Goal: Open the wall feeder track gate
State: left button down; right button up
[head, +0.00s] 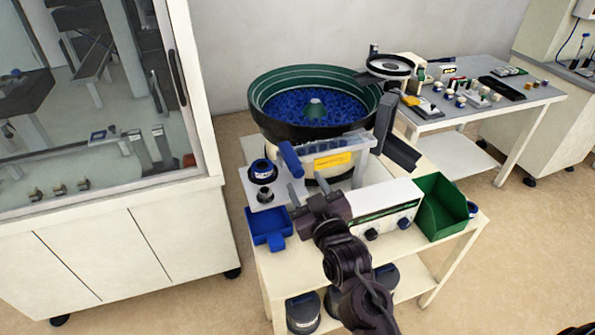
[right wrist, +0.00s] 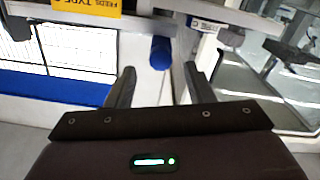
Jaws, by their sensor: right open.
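A bowl feeder (head: 265,92) with a green inner wall holds many small blue parts and stands on a pale cart. A blue rounded bar (head: 291,158) sticks out at the front left of its track; it may be the gate handle, but I cannot tell for certain. Its blue end (right wrist: 160,53) also shows in the right wrist view, beyond the fingertips. My right gripper (head: 305,193) is open and empty, in front of and below the blue bar, apart from it. In the right wrist view, the two fingers (right wrist: 160,84) stand apart. My left gripper is out of view.
A blue tray (head: 268,228) and a dark round jar (head: 263,171) are left of my right gripper. A white control box (head: 385,210) with knobs and a green bin (head: 440,207) are to the right. A glass-fronted cabinet (head: 115,215) stands at the left.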

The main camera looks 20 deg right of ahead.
aim_at(299, 174)
jog(key=shift+w+a, duration=0.15)
jog(key=shift+w, duration=2.55)
